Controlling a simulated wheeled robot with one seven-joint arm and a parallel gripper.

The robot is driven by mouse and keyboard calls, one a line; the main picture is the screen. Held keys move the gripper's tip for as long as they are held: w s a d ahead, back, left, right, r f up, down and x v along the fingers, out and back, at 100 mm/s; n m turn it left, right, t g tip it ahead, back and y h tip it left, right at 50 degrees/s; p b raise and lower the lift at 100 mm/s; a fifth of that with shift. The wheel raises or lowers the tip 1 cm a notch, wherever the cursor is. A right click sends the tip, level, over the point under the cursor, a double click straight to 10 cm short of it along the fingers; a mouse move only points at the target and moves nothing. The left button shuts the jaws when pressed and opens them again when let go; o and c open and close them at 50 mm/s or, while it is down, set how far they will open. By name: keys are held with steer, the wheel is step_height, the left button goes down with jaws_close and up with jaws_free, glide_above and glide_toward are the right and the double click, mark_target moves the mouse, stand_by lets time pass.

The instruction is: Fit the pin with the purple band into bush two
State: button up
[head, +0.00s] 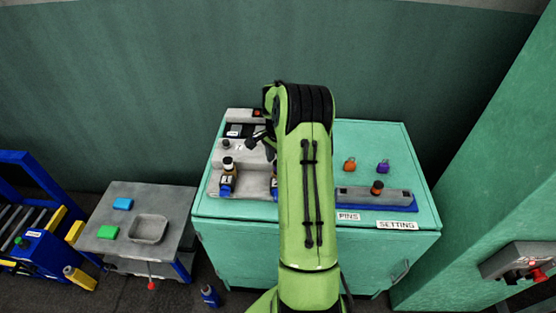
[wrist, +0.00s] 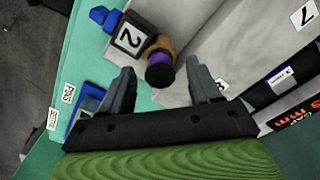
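In the wrist view a pin with a purple band (wrist: 160,58) and a dark round end stands at a brown bush (wrist: 162,42) beside a tag marked 2 (wrist: 130,38). The pin looks lined up with the bush; I cannot tell how deep it sits. My gripper (wrist: 160,68) is open, its two fingers apart on either side of the pin's dark end, with gaps showing.
Another bush (head: 228,168) stands at the left on the grey fixture. An orange piece (head: 349,164) and a purple piece (head: 383,166) stand on the green cabinet top (head: 370,140). A grey rack (head: 350,195) holds an orange-brown pin (head: 377,187). A side table (head: 120,215) stands left.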

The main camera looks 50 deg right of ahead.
steer(key=shift+r, duration=0.1)
step_height(320, 180, up, 16)
steer(key=p, duration=0.2)
steer(key=shift+f, duration=0.2)
stand_by(0.5)
steer(key=s+a+r+n+t+h, duration=0.1)
steer(key=s+a+r+n, duration=0.2)
steer(key=a, duration=0.4)
steer(key=s+a+r+n+t, duration=0.1)
steer(key=a+r+n, duration=0.3)
steer(key=a, duration=0.3)
steer(key=s+a+r+n+h, duration=0.1)
steer(key=s+a+r+n, duration=0.1)
steer(key=a+r+n, duration=0.3)
steer(key=s+a+f+n+t+y, duration=0.1)
steer(key=s+a+f+n, duration=0.1)
steer(key=s+a, duration=0.4)
steer(key=s+a+f+n+t+y, duration=0.1)
steer(key=s+a+f+n+t, duration=0.1)
steer(key=s+a+n, duration=0.3)
steer(key=shift+s+a+f+t, duration=0.15)
steer(key=shift+s+a+t, duration=0.15)
steer(key=shift+s+a, duration=0.65)
